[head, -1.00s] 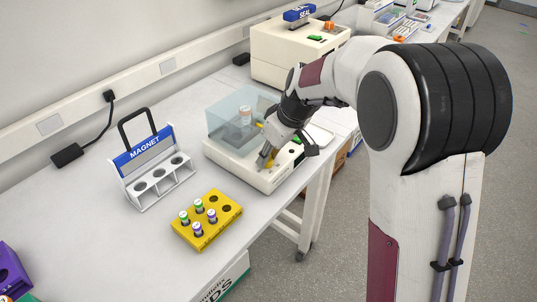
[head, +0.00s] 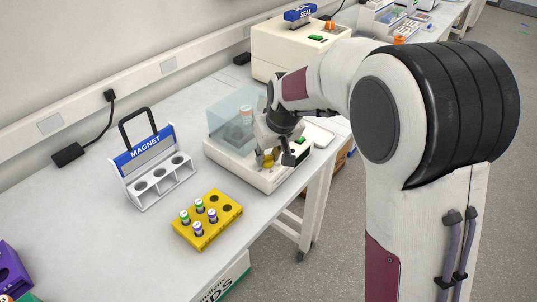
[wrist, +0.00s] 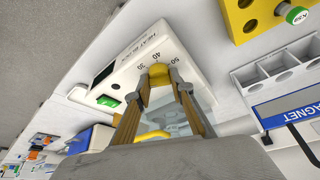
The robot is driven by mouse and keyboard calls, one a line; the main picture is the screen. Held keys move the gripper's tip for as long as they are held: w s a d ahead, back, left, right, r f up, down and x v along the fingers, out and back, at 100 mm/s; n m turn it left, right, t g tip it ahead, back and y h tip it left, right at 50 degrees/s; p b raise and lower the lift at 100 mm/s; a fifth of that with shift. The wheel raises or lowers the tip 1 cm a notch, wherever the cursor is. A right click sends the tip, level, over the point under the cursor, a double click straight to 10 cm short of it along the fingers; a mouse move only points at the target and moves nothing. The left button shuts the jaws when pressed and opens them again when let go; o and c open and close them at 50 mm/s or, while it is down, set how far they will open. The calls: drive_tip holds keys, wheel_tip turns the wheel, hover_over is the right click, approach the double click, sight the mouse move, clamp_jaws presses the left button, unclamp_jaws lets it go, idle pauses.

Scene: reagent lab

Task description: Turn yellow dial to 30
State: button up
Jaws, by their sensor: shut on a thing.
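The yellow dial (wrist: 159,73) is on the front panel of the white heat block (wrist: 128,62), beside a printed scale that includes 30, 40 and 50. My gripper (wrist: 163,82) is shut on the dial, one finger on each side of it. I cannot tell which number the dial points to. In the head view my gripper (head: 270,157) is at the front of the heat block (head: 239,169), with part of the yellow dial (head: 268,161) showing between the fingers. A clear lid (head: 231,116) stands over the block's back part.
A yellow rack (head: 206,238) with several capped vials stands in front, left of the heat block. A magnet rack (head: 150,189) stands further left. A cream sealer (head: 290,55) stands behind. The table's right edge is close to the heat block.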

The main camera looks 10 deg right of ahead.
drive_tip(key=shift+a+m+h, duration=0.1)
drive_tip(key=shift+m+h, duration=0.45)
drive_tip(key=shift+m, duration=0.9)
drive_tip(key=shift+a+m+h, duration=0.1)
drive_tip(key=shift+m+h, duration=0.45)
drive_tip(key=shift+m, duration=1.4)
drive_tip(key=o, duration=1.1)
drive_tip(key=shift+r, duration=0.1)
drive_tip(key=v, duration=1.1)
drive_tip(key=shift+s+a+r, duration=0.2)
drive_tip(key=shift+r, duration=0.15)
drive_tip(key=shift+n, duration=0.4)
